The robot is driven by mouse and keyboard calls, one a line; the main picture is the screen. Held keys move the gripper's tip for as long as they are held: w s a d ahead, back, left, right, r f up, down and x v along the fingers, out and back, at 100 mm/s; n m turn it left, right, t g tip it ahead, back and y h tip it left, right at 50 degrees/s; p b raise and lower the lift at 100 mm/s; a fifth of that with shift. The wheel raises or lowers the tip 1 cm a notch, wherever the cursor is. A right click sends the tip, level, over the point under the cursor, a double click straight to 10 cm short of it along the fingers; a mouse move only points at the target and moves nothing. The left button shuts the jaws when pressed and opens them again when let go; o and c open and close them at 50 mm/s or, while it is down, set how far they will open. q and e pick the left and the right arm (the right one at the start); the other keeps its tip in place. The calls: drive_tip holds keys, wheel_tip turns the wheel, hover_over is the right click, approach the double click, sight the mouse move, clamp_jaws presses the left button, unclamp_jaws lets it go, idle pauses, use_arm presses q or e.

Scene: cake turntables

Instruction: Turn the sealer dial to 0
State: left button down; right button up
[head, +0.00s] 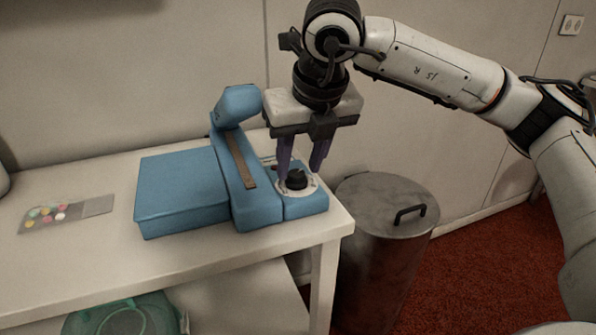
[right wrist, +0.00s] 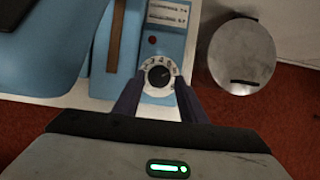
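The blue sealer (head: 185,185) stands on the white table, its arm raised. Its black dial (head: 297,180) sits on a white numbered disc at the sealer's right end. The dial also shows in the right wrist view (right wrist: 159,76), with numbers around it; I cannot read clearly which one it points to. My right gripper (head: 302,178) points down over the dial. Its two dark purple fingers are apart, one on either side of the dial in the right wrist view (right wrist: 158,98). I see no contact with the knob. My left gripper is not in view.
A grey lidded metal bin (head: 385,215) with a black handle stands right of the table (head: 255,248). A clear packet of coloured sweets (head: 62,214) lies at the left. A teal item (head: 120,316) is on the lower shelf.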

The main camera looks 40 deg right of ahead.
drive_tip(key=shift+w+f, duration=0.2)
drive_tip(key=shift+f, duration=0.35)
drive_tip(key=shift+w+d+f, duration=0.1)
drive_tip(key=shift+w+f, duration=0.05)
drive_tip(key=shift+f, duration=0.15)
drive_tip(key=c, duration=0.8)
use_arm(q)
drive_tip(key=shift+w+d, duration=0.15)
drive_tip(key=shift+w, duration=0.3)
